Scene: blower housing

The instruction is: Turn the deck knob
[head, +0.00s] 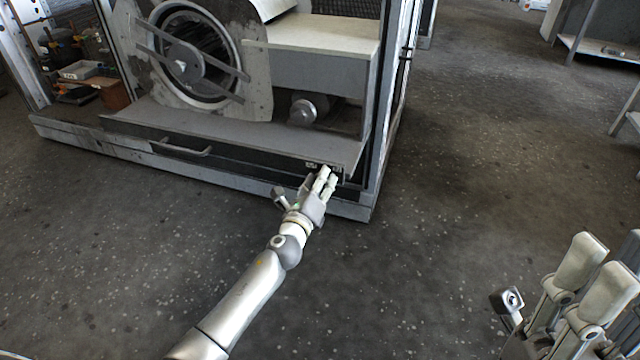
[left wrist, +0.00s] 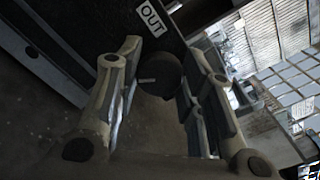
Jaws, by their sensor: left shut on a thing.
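The deck knob (left wrist: 160,75) is a dark round knob with a pale mark on its face. In the head view the fingers hide the knob. My right gripper (head: 608,258) is at the lower right, partly cut off by the frame edge. Its fingers stand apart with nothing seen between them, away from the housing.
A bar handle (head: 182,150) is on the front panel, left of my left gripper. A large round blower inlet (head: 185,62) with a crossbar stands above the deck. A metal frame post (head: 385,120) rises just right of the left gripper. The speckled floor (head: 460,180) is clear at right.

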